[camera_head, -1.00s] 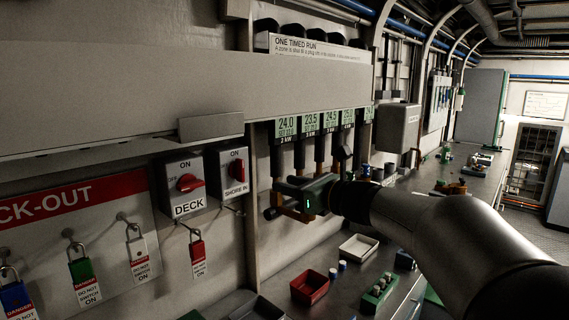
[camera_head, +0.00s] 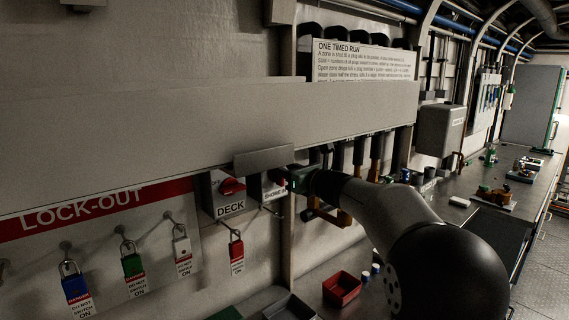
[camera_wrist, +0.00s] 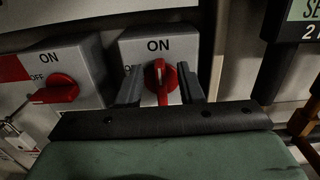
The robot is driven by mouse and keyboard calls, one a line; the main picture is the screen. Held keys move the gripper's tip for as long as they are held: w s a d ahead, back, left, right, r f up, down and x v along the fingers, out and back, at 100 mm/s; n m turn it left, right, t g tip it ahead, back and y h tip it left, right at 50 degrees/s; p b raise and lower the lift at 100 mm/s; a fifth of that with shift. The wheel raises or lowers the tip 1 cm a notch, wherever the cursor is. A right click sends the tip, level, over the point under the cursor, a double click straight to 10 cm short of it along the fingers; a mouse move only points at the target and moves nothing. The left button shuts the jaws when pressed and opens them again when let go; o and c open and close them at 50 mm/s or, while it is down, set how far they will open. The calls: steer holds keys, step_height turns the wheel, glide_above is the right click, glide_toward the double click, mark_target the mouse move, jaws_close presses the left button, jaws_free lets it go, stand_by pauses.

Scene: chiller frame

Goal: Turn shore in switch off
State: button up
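The shore in switch (camera_head: 270,188) is a grey box with a red handle, right of the deck switch. My gripper covers much of it in the head view. In the wrist view the shore in switch (camera_wrist: 146,46) shows its red handle (camera_wrist: 160,80) upright, pointing to ON. OFF is marked at its left. My gripper (camera_wrist: 160,88) is open, with one finger on each side of the handle and gaps between. I cannot tell how deep the fingers reach. My gripper (camera_head: 288,180) also shows in the head view, in front of the switch.
The deck switch (camera_wrist: 60,82) is close on the left, its red handle turned sideways toward OFF. A grey cover with a ledge (camera_head: 264,160) overhangs both switches. Red, green and blue padlocks hang at the left. A red tray (camera_head: 342,289) stands on the bench below.

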steer(key=shift+w+a, duration=0.45)
jaws_close()
